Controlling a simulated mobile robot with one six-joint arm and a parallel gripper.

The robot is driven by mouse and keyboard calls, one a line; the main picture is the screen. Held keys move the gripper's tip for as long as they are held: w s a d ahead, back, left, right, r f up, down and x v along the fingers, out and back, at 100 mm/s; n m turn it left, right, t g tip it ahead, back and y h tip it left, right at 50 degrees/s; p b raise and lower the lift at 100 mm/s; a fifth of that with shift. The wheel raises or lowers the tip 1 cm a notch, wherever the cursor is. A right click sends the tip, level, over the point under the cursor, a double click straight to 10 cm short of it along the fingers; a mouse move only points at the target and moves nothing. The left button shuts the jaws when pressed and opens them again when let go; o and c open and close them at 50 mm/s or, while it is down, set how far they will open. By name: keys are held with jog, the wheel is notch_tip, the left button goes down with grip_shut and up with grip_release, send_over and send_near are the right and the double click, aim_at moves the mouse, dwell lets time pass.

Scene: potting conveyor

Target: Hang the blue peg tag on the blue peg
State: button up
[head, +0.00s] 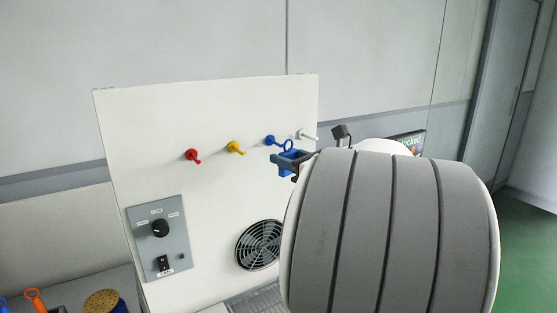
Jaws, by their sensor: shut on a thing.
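The blue peg (269,140) sticks out of the upper right part of a white upright panel, between a yellow and a white peg. The blue peg tag (287,146) shows its ring upward, just right of the peg's outer end. In this view the ring and the peg's end nearly meet; I cannot tell whether they touch or the ring is around the peg. My gripper (287,162) is shut on the tag below the ring, in front of the panel. My grey arm hides part of the gripper and the panel's right side.
A red peg (191,155), a yellow peg (234,147) and a white peg (306,135) stand on the same panel (165,120). Below are a control box (160,240) with a knob and a round fan grille (260,245). An orange ringed piece (33,296) shows at lower left.

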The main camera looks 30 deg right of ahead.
aim_at(267, 152)
jog(key=shift+w+d, duration=0.1)
jog(key=shift+w, duration=1.8)
jog(key=shift+c, duration=0.7)
jog(key=shift+w+f, duration=0.3)
jog(key=shift+w, duration=0.35)
jog(key=shift+c, duration=0.2)
jog(key=shift+w+f+b, duration=0.1)
jog(key=shift+f+b, duration=0.05)
jog(key=shift+b, duration=0.2)
jog(key=shift+f, duration=0.2)
jog(key=o, duration=1.2)
jog(key=shift+r, duration=0.1)
